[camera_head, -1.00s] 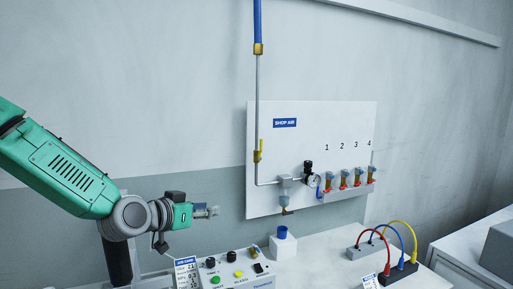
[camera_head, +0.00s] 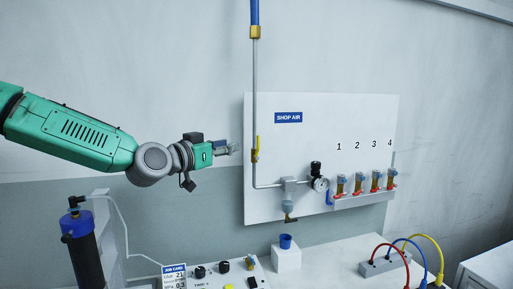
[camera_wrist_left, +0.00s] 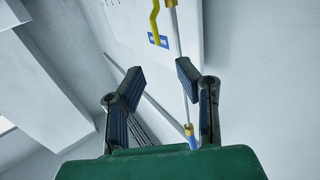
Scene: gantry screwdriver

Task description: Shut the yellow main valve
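The yellow main valve handle (camera_head: 257,146) stands upright along the vertical air pipe, above its brass valve body (camera_head: 254,156), at the left edge of the white panel. In the left wrist view the yellow handle (camera_wrist_left: 154,20) shows at the top, beyond the fingertips. My left gripper (camera_head: 233,149) is just left of the handle in the head view, at about its height. In the left wrist view its two fingers (camera_wrist_left: 162,76) are apart with nothing held between them. The handle looks clear of the fingers. My right gripper is out of view.
The vertical pipe (camera_head: 255,90) runs down the panel (camera_head: 330,120) to a gauge (camera_head: 320,184) and several small outlet valves. Below are a bench with a blue cup on a white block (camera_head: 287,258), a control box and coloured cables. A dark cylinder (camera_head: 85,255) stands lower left.

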